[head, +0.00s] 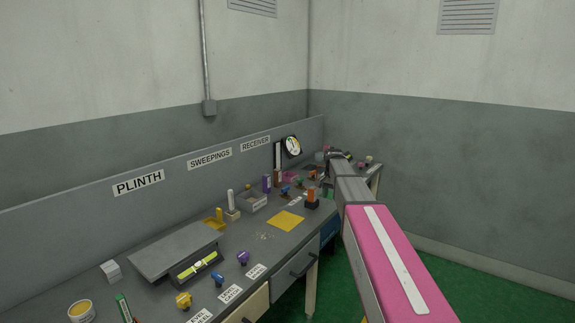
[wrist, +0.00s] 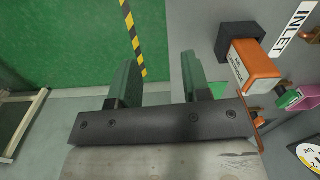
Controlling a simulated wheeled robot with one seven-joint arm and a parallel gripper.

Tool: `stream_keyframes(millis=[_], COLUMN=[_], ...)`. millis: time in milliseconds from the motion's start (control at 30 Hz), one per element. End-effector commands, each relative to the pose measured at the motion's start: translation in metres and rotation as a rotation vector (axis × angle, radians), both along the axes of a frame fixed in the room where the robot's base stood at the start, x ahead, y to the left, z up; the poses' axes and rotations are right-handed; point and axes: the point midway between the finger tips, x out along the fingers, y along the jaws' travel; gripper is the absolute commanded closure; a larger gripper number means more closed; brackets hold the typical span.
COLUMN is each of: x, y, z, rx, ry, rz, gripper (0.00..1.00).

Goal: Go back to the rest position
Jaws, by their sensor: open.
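My gripper (wrist: 160,75) is open in the wrist view. Its two green fingers stand apart, with nothing between them and floor behind. In the head view my arm reaches forward along the right side of the bench (head: 225,262), and its far end is near the bench's far end; the fingers cannot be made out there. An orange block with a pale label and dark end (wrist: 252,66) lies to the right of the fingers in the wrist view, apart from them.
The bench carries a grey plinth (head: 165,250), a yellow sheet (head: 286,221), a grey box (head: 252,203), a dial gauge (head: 292,146) and several small coloured pieces. A pink part (wrist: 297,98) is at right in the wrist view. Green floor (head: 485,285) is clear at right.

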Motion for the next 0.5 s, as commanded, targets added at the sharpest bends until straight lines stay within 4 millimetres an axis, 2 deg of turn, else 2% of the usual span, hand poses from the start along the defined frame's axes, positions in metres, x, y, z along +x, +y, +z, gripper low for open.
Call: stream_keyframes(millis=[33, 167, 267, 367, 500], x=[-0.015, -0.046, -0.077, -0.120, -0.191], y=[0.000, 0.000, 0.000, 0.001, 0.001], z=[-0.011, -0.037, -0.061, -0.090, -0.131], rx=[0.000, 0.000, 0.000, 0.000, 0.000], ry=[0.004, 0.004, 0.004, 0.004, 0.003], rz=[0.015, 0.068, 0.119, 0.188, 0.303], gripper=[0.56, 0.56, 0.56, 0.56, 0.56])
